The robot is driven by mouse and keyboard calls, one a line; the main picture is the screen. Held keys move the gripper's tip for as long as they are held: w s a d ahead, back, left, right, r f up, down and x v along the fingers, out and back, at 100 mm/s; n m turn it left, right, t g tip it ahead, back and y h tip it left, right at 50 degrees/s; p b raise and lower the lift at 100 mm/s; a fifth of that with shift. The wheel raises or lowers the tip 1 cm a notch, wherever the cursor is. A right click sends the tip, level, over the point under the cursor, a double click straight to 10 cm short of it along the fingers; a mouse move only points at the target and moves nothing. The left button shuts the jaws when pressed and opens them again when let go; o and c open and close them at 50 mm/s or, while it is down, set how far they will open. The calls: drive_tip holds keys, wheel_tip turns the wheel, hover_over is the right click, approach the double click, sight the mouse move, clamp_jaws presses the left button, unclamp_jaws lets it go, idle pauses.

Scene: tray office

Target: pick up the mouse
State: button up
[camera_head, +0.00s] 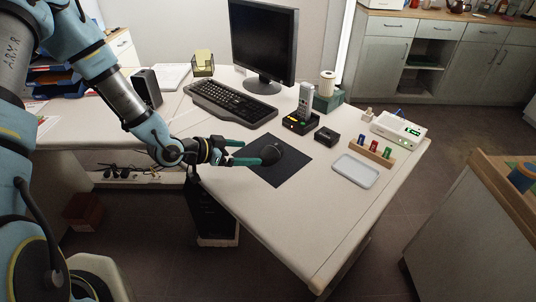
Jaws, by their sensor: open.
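The mouse (271,154) is dark and rounded. It sits on a black mouse pad (284,178) near the front edge of the white desk. My gripper (253,153) reaches in from the left, low over the pad, with its two teal fingers apart. The fingertips are at the left side of the mouse, and the lower finger's tip is close to its front. I cannot tell whether either finger touches it. Nothing is held.
A black keyboard (232,104) and monitor (263,42) stand behind the pad. A cordless phone (305,103), a small black box (326,137), a pale tray (355,171) and a wooden block holder (372,153) lie to the right. The desk's front right is clear.

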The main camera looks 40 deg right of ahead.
sight(264, 152)
drive_tip(key=x, duration=0.3)
drive_tip(key=shift+p+x, duration=1.4)
drive_tip(key=shift+x, duration=1.25)
drive_tip(key=shift+s+r, duration=0.1)
drive_tip(key=shift+s, duration=0.1)
drive_tip(key=shift+c, duration=0.2)
drive_tip(key=c, duration=1.2)
